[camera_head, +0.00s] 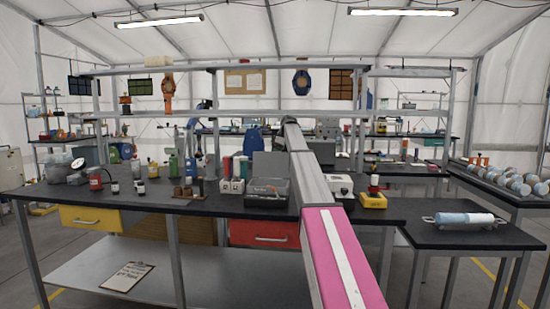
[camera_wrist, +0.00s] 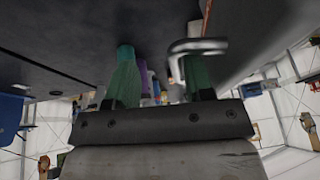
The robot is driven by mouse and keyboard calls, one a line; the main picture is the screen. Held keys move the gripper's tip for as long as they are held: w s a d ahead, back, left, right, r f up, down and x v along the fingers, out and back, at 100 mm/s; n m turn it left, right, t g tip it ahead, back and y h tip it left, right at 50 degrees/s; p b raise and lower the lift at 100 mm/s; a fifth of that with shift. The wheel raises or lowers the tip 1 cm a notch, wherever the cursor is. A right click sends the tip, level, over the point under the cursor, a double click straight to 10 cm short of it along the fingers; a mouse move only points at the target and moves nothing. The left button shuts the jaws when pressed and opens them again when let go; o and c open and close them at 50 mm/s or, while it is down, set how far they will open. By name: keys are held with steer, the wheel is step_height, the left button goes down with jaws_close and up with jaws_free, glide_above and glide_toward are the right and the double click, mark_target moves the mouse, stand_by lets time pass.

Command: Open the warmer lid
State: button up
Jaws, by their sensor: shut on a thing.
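In the wrist view, my gripper (camera_wrist: 160,85) has two green fingers that stand apart. A bent, bare-metal handle (camera_wrist: 200,46) crosses at the right finger, and I am shut on it; the exact contact is hard to see. I cannot tell how far any lid is raised there. In the head view, a dark grey box (camera_head: 267,193) sits on the bench left of my arm, with a grey panel (camera_head: 271,165) upright behind it. I cannot tell if it is the warmer. My gripper is hidden there.
The black bench (camera_head: 215,207) carries bottles at its left and a white device (camera_head: 340,184) and yellow-based device (camera_head: 374,199) right of my arm. A shelf frame stands above it. A lower side table (camera_head: 450,237) holds a pale cylinder (camera_head: 465,219).

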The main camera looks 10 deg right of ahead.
steer(key=v, duration=0.9)
steer(key=shift+r, duration=0.3)
steer(key=shift+s+d, duration=0.1)
steer(key=shift+d, duration=0.05)
